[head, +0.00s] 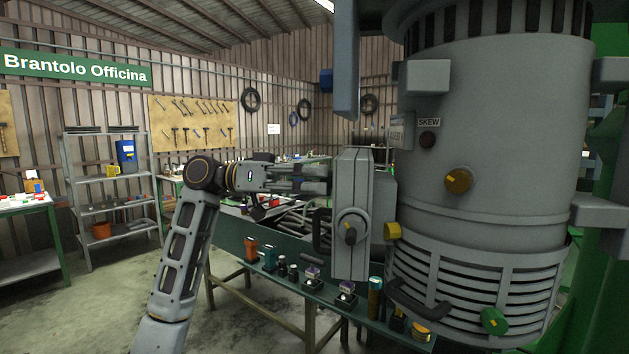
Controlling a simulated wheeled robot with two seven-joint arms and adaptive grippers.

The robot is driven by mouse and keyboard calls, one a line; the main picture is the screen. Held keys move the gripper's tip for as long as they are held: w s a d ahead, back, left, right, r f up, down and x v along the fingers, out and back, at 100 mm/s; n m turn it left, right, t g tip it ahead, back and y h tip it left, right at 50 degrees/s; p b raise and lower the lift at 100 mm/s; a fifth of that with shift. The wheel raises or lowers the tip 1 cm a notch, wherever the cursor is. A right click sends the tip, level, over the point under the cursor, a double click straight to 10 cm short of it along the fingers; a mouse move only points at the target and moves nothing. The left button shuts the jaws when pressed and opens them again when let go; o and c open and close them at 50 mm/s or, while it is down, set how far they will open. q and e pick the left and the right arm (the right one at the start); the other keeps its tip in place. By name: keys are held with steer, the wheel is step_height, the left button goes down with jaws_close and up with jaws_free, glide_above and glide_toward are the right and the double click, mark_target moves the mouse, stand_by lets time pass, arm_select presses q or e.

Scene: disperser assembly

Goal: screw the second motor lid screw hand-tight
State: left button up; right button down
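The large grey disperser housing (490,130) fills the right side of the head view. A grey box-like part (352,215) with a round knob (351,229) stands at its left side; I cannot tell whether this is the motor lid. My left gripper (326,181) comes in from the left and points right, its fingertips close to the left edge of that box. Contact and finger opening are too small to tell. No motor lid screw can be made out; the box may hide one. My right gripper is not in view.
A green-edged bench (229,240) below my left arm holds several small tools and parts along its front edge, including an orange-handled one (251,248). A black handle (420,306) sticks out low on the housing. Shelves (105,208) stand far left; the floor between is clear.

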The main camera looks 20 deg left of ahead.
arm_select(q)
steer(key=shift+o, duration=0.2)
steer(key=shift+a+r, duration=0.1)
steer(key=shift+r, duration=0.05)
steer(key=s+a, duration=0.1)
steer(key=a, duration=1.1)
steer(key=shift+d, duration=0.1)
stand_by(0.5)
